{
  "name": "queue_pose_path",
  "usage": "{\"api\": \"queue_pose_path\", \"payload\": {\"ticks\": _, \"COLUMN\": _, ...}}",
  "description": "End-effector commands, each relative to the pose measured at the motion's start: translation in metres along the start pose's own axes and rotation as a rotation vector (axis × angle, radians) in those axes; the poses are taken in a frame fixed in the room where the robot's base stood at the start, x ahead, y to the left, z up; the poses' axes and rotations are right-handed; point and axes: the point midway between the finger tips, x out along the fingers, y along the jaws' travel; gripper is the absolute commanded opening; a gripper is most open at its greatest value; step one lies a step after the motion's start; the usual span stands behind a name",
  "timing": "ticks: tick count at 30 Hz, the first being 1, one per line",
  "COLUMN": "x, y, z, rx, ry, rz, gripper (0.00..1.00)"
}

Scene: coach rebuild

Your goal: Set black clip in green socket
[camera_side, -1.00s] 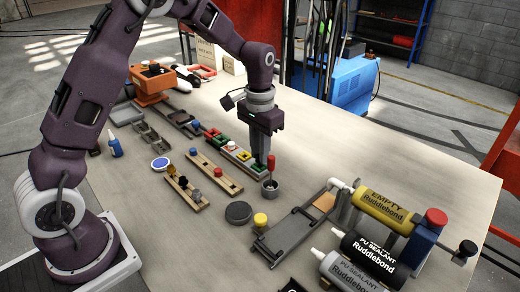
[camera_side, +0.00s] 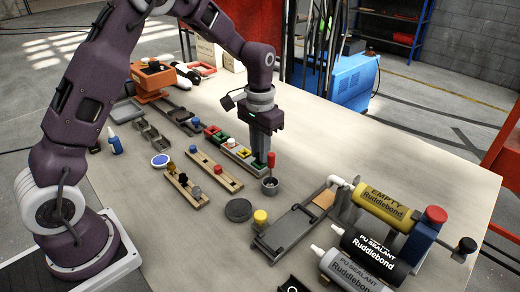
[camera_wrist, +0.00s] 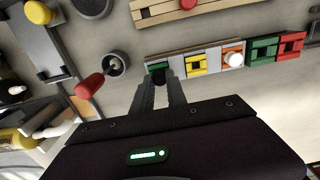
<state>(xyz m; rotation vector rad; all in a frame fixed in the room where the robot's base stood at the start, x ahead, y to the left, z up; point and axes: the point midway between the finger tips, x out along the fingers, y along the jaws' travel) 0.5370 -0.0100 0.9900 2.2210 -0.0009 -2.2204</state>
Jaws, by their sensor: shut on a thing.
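My gripper (camera_side: 260,157) points straight down over the near end of the socket tray (camera_side: 238,160). In the wrist view its fingertips (camera_wrist: 161,82) are shut on the black clip (camera_wrist: 160,76), a small dark piece mostly hidden between them. The green socket (camera_wrist: 156,67) is at the tray's end, right at the fingertips. In the side view the green socket (camera_side: 260,165) shows partly behind and below the fingers. I cannot tell whether the clip is inside the socket or just above it.
Along the tray are a yellow socket (camera_wrist: 196,64) and an orange socket holding a white piece (camera_wrist: 233,59). A grey cup with a red-handled tool (camera_wrist: 90,84) stands close beside my gripper. A wooden rack (camera_side: 215,172) lies nearby.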

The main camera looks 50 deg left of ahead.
Motion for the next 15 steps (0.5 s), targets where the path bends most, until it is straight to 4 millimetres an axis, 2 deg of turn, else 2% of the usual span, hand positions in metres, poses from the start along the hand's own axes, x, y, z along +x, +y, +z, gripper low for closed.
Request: {"api": "queue_pose_path", "payload": {"ticks": 15, "x": 0.0041, "y": 0.0000, "z": -0.0001, "rx": 0.000, "ry": 0.000, "rz": 0.000, "gripper": 0.00}}
